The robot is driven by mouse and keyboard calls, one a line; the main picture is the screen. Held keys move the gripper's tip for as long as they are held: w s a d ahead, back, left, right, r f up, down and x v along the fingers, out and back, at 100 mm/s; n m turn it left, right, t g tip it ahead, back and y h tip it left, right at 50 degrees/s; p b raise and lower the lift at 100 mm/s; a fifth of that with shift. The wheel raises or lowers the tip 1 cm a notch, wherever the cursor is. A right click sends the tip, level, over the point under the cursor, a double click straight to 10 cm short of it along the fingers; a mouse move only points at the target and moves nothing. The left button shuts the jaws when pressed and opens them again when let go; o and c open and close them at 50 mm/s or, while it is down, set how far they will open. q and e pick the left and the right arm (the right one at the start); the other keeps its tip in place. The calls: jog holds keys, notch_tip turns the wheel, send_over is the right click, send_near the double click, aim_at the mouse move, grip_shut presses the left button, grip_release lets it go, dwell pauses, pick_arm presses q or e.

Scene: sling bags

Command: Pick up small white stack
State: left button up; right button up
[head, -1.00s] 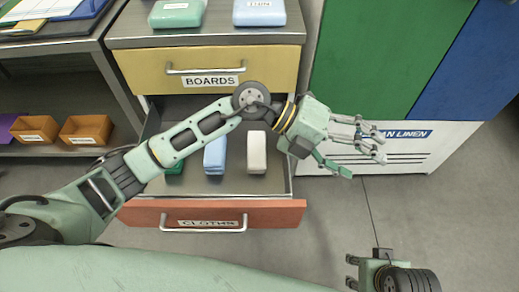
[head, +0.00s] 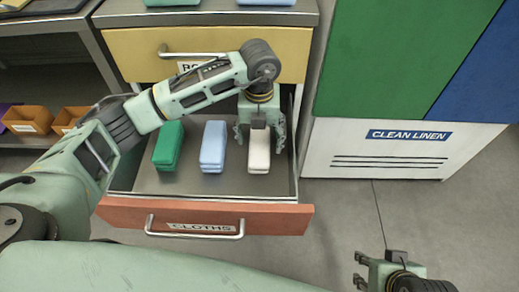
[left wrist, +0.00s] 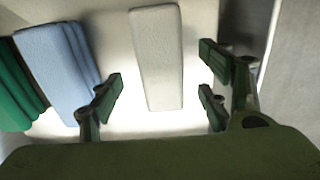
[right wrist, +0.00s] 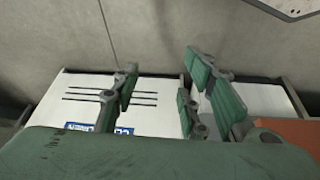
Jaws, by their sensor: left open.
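The small white stack (head: 259,153) of folded cloth lies in the open cloths drawer (head: 180,183), at the right of a row of stacks. It also shows in the left wrist view (left wrist: 157,58), upright in the picture between my finger pairs. My left gripper (head: 260,140) is open and points down over the white stack, with fingers on both sides of it. Whether the fingers touch it I cannot tell; gaps show on both sides in the left wrist view. My right gripper (head: 360,270) is low at the right, away from the drawer, open and empty in the right wrist view (right wrist: 155,95).
A blue stack (head: 213,147) lies left of the white one, and a green stack (head: 168,146) further left. The drawer's right wall is close to my left gripper. The yellow boards drawer (head: 140,57) is above. A clean linen unit (head: 400,150) stands at the right.

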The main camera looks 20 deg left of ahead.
aim_at(260, 145)
pick_arm(q)
notch_tip(260, 145, down, 3)
jog(key=shift+f+b, duration=0.1)
jog(key=shift+b, duration=0.25)
jog(key=shift+f, duration=0.3)
pick_arm(e)
jog(key=w+t, duration=0.1)
jog(key=w+a+r+t, duration=0.1)
jog(key=w, duration=0.3)
jog(key=shift+w+a+r+t+y, duration=0.2)
jog(key=shift+a+r+t+y, duration=0.1)
jog(key=shift+a+r+t, duration=0.1)
pick_arm(q)
jog(key=shift+c, duration=0.4)
jog(key=c, duration=1.1)
jog(key=shift+c, duration=0.7)
jog(key=shift+r, duration=0.1)
